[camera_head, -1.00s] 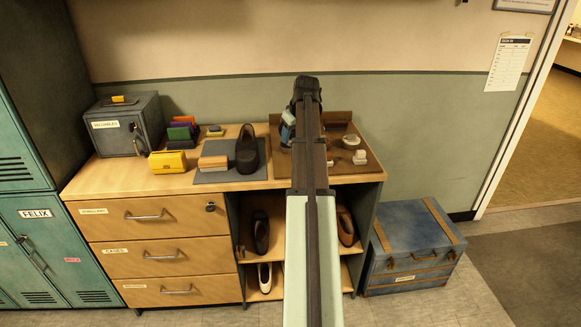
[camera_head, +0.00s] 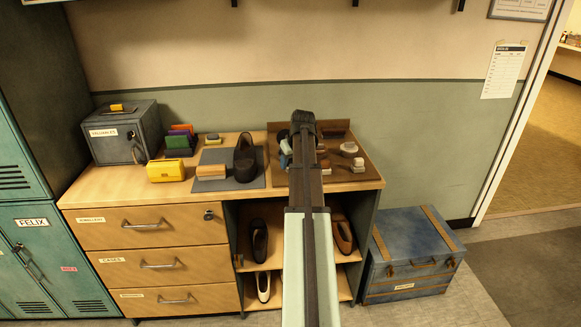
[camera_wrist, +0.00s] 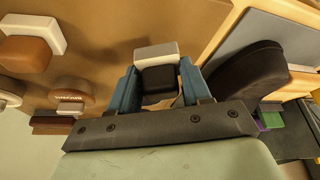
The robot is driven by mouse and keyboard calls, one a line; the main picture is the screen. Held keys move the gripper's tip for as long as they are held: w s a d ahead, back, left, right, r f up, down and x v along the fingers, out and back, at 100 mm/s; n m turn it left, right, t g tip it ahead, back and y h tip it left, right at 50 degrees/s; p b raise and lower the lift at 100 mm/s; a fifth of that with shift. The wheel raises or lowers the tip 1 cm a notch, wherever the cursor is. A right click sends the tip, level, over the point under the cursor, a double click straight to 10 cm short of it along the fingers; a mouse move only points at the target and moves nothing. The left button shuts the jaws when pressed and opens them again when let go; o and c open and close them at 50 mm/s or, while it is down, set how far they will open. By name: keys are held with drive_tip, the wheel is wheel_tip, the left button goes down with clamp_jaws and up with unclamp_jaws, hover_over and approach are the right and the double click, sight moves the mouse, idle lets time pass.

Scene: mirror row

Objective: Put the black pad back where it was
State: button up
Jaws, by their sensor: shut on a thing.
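My gripper (camera_wrist: 158,76) has blue fingers and is shut on the black pad (camera_wrist: 159,84), a small dark block with a pale grey part (camera_wrist: 157,51) on it. In the head view, my gripper (camera_head: 286,150) is at the left part of the brown board (camera_head: 376,176) on the cabinet top. My arm hides most of the gripper and the pad there. The board also shows in the wrist view (camera_wrist: 105,60), beneath and left of the fingers. I cannot tell whether the pad touches the board.
Several brushes, such as a pale round one (camera_head: 348,147), stand on the board's right part. Left of my gripper, a black shoe (camera_head: 245,160) and a tan-and-grey block (camera_head: 211,172) are on a grey mat (camera_head: 215,156). A yellow box (camera_head: 166,171) stands further left.

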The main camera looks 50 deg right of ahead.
drive_tip(key=shift+f, duration=1.05)
drive_tip(key=shift+f, duration=0.2)
drive_tip(key=o, duration=0.9)
drive_tip(key=shift+r, duration=0.15)
drive_tip(key=v, duration=1.2)
